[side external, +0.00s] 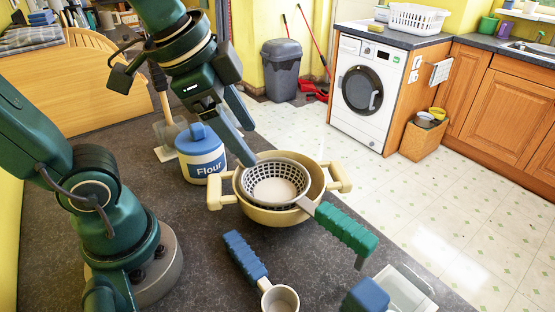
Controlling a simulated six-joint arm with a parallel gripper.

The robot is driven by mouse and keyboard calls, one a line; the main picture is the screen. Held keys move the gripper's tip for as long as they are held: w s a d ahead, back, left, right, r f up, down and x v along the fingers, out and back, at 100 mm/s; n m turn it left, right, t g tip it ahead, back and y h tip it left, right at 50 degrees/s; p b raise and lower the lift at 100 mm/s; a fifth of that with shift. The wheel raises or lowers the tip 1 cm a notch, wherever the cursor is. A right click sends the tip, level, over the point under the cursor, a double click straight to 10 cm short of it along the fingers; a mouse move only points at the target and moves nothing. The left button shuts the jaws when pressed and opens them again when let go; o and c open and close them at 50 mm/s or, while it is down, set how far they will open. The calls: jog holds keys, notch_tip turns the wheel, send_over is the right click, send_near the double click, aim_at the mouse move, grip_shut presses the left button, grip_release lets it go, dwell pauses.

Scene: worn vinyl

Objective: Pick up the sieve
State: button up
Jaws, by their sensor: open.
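The sieve has a grey perforated bowl (275,182) and a ridged green handle (345,230). Its bowl sits in the mouth of a tan two-handled pot (262,216). The handle reaches out over the pot's rim to the lower right. My gripper (249,145) is open and empty, pointing down at the upper left of the sieve. One fingertip overlaps the rim of the sieve bowl in the picture; I cannot tell whether it touches. The sieve's handle is clear of my gripper. The pot hides the underside of the bowl.
A flour canister (202,158) with a blue lid stands left of the pot. A blue-handled scoop (262,278), a blue block (368,296) and a clear tray (408,288) lie in front.

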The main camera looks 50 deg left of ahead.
jog(key=w+d+m+g, duration=0.2)
jog(key=w+d+m, duration=0.1)
jog(key=w+m, duration=0.2)
jog(key=m+g, duration=0.2)
jog(key=m, duration=0.2)
send_over(332, 212)
jog(key=a, duration=0.2)
notch_tip(332, 212, down, 5)
jog(key=shift+w, duration=0.15)
jog(key=f, duration=0.1)
jog(key=d+f, duration=0.1)
jog(key=f+m+g, duration=0.1)
jog(key=shift+d+f, duration=0.25)
jog(key=shift+d, duration=0.15)
jog(key=shift+d+f, duration=0.1)
jog(key=shift+f, duration=2.55)
grip_shut()
